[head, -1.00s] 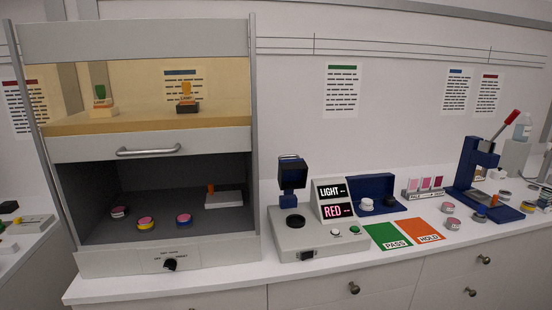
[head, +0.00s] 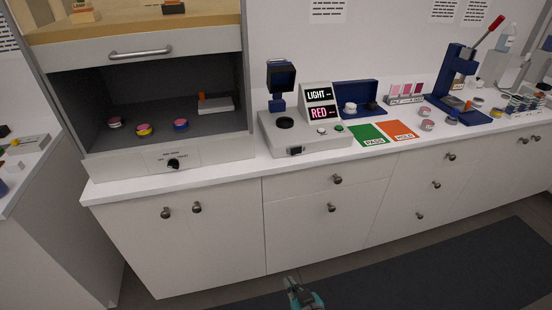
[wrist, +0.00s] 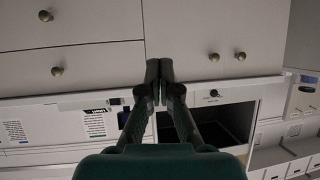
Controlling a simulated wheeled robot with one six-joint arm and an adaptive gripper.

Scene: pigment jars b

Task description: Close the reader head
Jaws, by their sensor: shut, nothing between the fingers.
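The reader is a grey box (head: 305,135) on the white counter, with a dark blue head (head: 281,75) raised on a hinge post above a round black well (head: 285,123). The head stands open, tilted up. Its display (head: 319,104) reads LIGHT and RED. My gripper (head: 292,283) is at the bottom of the head view, in front of the cabinets and below counter height, well short of the reader. In the wrist view my gripper (wrist: 159,68) is shut and empty, its fingertips together before the cabinet fronts.
A fume hood (head: 150,95) with several pigment jars stands left of the reader. A green PASS card (head: 368,135), an orange HOLD card (head: 398,130) and a blue press (head: 455,85) are to the right. A dark mat (head: 420,265) covers clear floor.

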